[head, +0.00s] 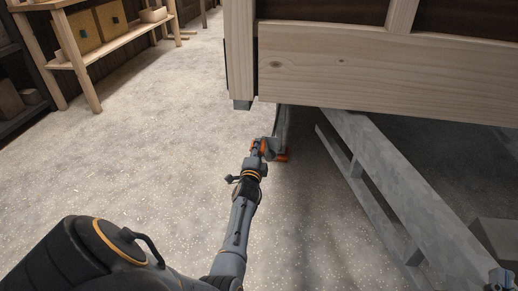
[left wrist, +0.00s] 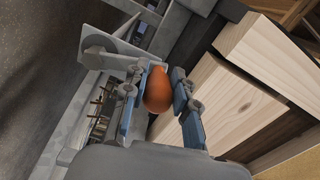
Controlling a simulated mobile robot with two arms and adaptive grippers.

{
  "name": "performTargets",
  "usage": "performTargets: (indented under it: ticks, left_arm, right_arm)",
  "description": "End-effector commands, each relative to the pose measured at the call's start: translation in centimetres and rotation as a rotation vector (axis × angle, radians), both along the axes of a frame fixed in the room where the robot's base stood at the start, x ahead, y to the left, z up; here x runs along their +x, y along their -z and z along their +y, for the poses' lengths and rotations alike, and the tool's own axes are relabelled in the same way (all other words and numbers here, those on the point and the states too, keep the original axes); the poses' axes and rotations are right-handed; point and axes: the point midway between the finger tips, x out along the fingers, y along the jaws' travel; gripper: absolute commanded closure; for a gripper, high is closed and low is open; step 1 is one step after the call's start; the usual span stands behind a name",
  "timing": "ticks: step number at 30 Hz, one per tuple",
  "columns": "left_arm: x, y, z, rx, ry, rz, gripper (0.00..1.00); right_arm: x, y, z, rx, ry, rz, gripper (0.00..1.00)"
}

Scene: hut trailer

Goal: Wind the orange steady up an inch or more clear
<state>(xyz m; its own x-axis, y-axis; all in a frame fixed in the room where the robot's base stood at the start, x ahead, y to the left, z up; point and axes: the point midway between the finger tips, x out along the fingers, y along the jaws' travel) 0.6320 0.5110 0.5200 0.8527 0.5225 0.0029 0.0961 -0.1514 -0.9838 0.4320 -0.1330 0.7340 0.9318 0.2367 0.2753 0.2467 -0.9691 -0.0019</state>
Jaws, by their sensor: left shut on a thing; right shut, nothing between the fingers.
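The orange steady (head: 282,157) shows in the head view under the corner of the wooden hut, with a grey upright leg behind it. My left gripper (head: 261,149) is at it. In the left wrist view my left gripper (left wrist: 160,82) is shut on a rounded orange knob (left wrist: 157,92), one finger on each side. The fingers hide part of the knob, and I cannot tell how far the steady's foot is from the ground. My right gripper (head: 499,278) is only partly in view at the lower right corner, shut and empty.
The wooden hut wall (head: 330,65) overhangs the steady. A grey trailer frame beam (head: 385,175) slants down to the right of it. A wooden shelf (head: 125,40) with boxes stands at the upper left. The speckled floor (head: 150,130) is clear on the left.

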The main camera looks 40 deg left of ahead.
Motion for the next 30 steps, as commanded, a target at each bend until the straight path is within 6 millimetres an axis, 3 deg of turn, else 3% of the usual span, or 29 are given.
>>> performTargets:
  ticks: [29, 30]
  left_arm:
    - [-0.19, 0.37, 0.15, -0.001, -0.005, 0.009, 1.00]
    - [-0.19, 0.38, 0.15, -0.001, -0.004, 0.010, 0.71]
  right_arm:
    - [-0.02, -0.05, -0.01, 0.001, 0.000, -0.003, 1.00]
    - [-0.02, -0.05, -0.01, 0.001, 0.000, -0.003, 1.00]
